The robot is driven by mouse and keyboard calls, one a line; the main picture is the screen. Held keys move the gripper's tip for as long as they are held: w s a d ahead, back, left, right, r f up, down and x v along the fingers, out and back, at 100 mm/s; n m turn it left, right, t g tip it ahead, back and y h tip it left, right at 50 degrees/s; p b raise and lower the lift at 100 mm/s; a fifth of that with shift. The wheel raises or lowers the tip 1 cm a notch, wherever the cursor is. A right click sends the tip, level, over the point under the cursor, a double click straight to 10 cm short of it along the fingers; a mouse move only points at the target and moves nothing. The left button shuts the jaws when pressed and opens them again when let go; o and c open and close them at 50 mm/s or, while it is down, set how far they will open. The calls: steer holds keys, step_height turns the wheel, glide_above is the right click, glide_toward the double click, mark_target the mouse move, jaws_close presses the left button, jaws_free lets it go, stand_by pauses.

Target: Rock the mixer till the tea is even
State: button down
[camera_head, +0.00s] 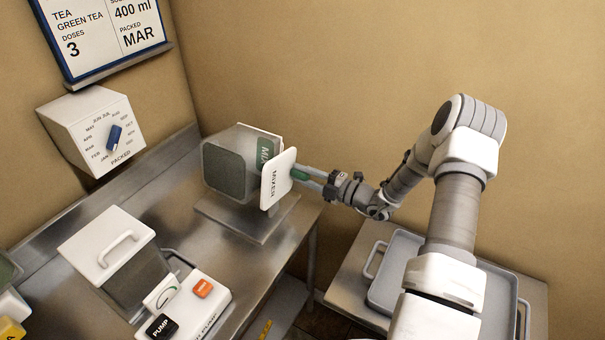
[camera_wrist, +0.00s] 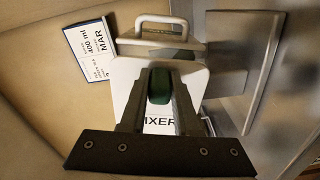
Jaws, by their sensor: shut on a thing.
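The mixer (camera_head: 229,167) is a box-shaped vessel with grey-green, see-through-looking walls, on a metal base plate on the steel bench. A white plate (camera_head: 277,181) marked MIXER is on its right side. My gripper (camera_head: 303,179) reaches in from the right and is shut on the mixer's green handle at this plate. In the wrist view, the green handle (camera_wrist: 160,86) sits between my two dark fingers, in front of the white MIXER plate (camera_wrist: 158,122). I cannot tell the mixer's tilt for sure, nor how even the tea inside is.
A lidded container (camera_head: 107,246) and a pump unit (camera_head: 190,305) with orange and black buttons stand on the bench front. A month dial (camera_head: 114,138) with a blue knob and a green tea sign (camera_head: 105,32) are on the wall. A grey tray (camera_head: 383,283) lies at right.

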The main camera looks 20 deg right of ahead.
steer(key=c, duration=0.6)
jaws_free()
steer(key=shift+c, duration=0.2)
steer(key=shift+s+d, duration=0.1)
steer(key=b+v, duration=0.2)
steer(key=v, duration=1.5)
steer(key=shift+s+d+r, duration=0.1)
